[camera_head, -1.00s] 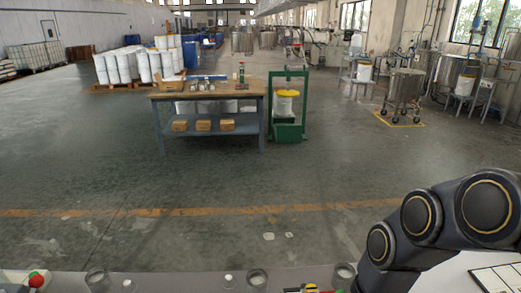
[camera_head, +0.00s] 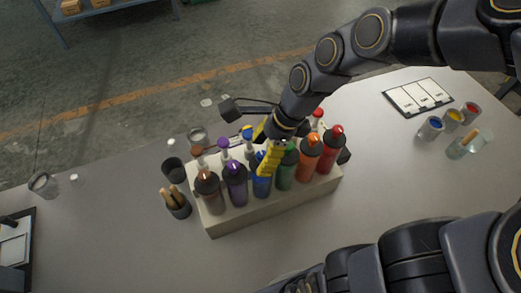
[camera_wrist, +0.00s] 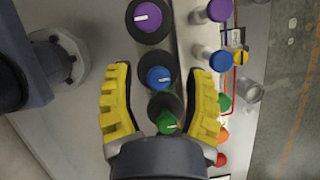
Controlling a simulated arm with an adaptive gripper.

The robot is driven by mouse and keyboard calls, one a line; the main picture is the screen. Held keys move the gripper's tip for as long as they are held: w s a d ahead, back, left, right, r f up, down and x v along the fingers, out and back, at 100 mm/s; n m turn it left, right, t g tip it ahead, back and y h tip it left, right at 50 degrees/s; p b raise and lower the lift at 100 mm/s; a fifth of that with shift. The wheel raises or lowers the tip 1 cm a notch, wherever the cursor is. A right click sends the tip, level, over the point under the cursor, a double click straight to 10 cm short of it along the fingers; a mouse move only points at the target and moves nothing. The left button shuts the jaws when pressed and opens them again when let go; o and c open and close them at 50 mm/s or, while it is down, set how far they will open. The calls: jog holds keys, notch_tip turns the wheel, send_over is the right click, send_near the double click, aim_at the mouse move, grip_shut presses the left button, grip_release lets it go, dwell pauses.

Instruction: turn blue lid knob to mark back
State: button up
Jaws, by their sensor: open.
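The blue bottle (camera_head: 262,187) stands in the front row of a pale rack (camera_head: 270,210), between a purple and a green bottle. Its blue lid knob (camera_wrist: 158,78) has a dark collar and a short white line running roughly crosswise in the wrist view. My gripper (camera_head: 265,147) is over the blue bottle and hides its top in the head view. In the wrist view my gripper (camera_wrist: 161,80) is open, with one yellow finger on each side of the blue knob and visible gaps. I cannot tell the finger height exactly, nor see any back mark clearly.
The purple knob (camera_wrist: 147,16) and green knob (camera_wrist: 168,122) are close neighbours. Brown, orange and red bottles share the front row; smaller coloured-top bottles stand behind. A brush cup (camera_head: 177,205) stands left of the rack.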

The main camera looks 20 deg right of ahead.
jog(key=shift+a+f, duration=0.1)
jog(key=shift+f, duration=0.15)
grip_shut()
jog(key=shift+n, duration=0.3)
